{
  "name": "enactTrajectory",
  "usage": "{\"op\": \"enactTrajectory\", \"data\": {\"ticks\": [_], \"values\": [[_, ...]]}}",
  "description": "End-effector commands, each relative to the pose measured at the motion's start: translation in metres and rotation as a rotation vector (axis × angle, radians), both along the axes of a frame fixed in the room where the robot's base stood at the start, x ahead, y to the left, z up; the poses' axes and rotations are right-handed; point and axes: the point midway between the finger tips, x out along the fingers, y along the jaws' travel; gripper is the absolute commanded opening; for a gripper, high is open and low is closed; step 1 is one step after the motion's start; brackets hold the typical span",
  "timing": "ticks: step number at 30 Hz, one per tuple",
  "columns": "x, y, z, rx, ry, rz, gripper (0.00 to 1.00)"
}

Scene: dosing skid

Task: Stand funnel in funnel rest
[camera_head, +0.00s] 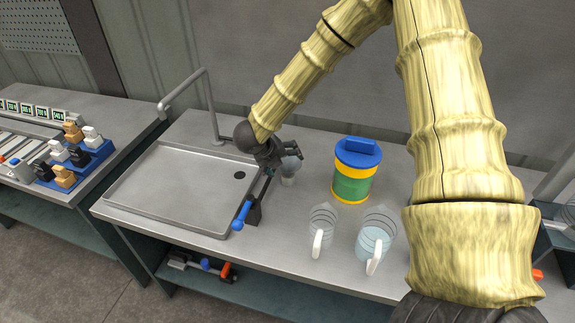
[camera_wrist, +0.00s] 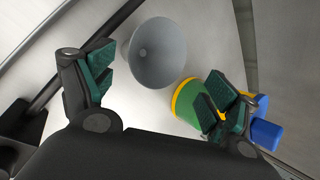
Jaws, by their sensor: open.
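A grey funnel (camera_head: 291,165) is at the right edge of the sink, close to my gripper (camera_head: 284,154). In the wrist view the funnel (camera_wrist: 160,52) shows its wide mouth to the camera, ahead of and between the spread fingers of my gripper (camera_wrist: 160,82). The gripper is open, and no finger visibly grips the funnel. A small pale part (camera_head: 288,181) shows below the funnel's cone; I cannot tell whether it is the spout or the funnel rest. The funnel rest is not clearly identifiable in either view.
A sink (camera_head: 170,195) with a tap (camera_head: 190,92) lies left. A yellow-green container with blue lid (camera_head: 357,170) and two clear jugs (camera_head: 322,228) (camera_head: 375,238) stand right. Bare counter lies between block and jugs.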

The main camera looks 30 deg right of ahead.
Motion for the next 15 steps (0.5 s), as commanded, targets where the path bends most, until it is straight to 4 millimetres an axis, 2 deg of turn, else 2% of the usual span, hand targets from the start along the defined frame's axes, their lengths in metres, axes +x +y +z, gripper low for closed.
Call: {"op": "enactTrajectory", "data": {"ticks": [6, 15], "values": [[-0.008, 0.021, 0.031, -0.001, -0.002, 0.002, 0.87], [-0.013, 0.034, 0.048, -0.001, 0.0, 0.0, 0.87]]}}
